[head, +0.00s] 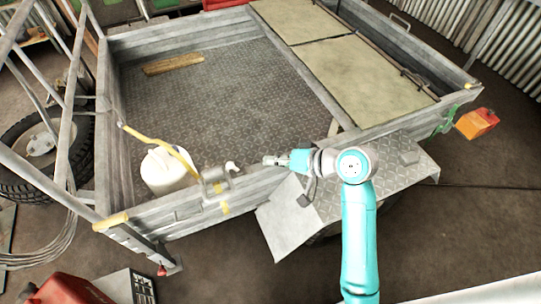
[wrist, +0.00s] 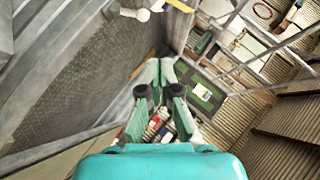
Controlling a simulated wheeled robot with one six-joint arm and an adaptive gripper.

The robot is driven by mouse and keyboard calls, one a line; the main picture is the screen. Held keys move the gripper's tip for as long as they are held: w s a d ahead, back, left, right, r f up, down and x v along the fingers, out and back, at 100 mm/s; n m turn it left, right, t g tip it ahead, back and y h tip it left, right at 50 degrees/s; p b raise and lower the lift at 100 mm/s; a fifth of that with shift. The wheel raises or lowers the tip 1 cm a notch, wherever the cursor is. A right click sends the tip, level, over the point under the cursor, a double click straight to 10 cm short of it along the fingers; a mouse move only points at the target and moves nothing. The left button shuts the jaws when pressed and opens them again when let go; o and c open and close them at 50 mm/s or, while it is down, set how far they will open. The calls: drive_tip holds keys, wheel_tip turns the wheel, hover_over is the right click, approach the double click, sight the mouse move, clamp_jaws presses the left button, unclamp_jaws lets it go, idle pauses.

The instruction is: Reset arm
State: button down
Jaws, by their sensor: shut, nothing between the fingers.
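My arm rises from the lower right of the head view and bends left at its turquoise joint. My gripper (head: 268,160) points left, over the near wall of the metal trailer (head: 235,190). In the wrist view my gripper (wrist: 160,66) shows as two green fingers with dark pads, close together at the tips. It is shut and holds nothing. It is apart from the white round container (head: 165,172), which stands inside the trailer's near left corner with a yellow bar across it.
A wooden plank (head: 173,64) lies on the trailer floor. Beige panels (head: 360,75) cover its right side. A tread-plate fender (head: 390,165) is close below my arm. A tyre (head: 35,150) stands at left. The trailer's middle floor is clear.

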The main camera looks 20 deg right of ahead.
drive_tip(key=s+f+m+t+h, duration=0.25)
drive_tip(key=s+f+h, duration=0.35)
drive_tip(key=s+f, duration=0.8)
drive_tip(key=s+r+n+t+h, duration=0.1)
drive_tip(key=s+r+n, duration=0.2)
drive_tip(key=s, duration=0.8)
drive_tip(key=s+r+n+t, duration=0.2)
drive_tip(key=s+r+n, duration=0.1)
drive_tip(key=s+r, duration=0.5)
drive_tip(key=s, duration=0.3)
drive_tip(key=shift+s+d+h, duration=0.15)
drive_tip(key=shift+d+h, duration=0.15)
drive_tip(key=shift+h, duration=0.1)
drive_tip(key=shift+d+r, duration=0.1)
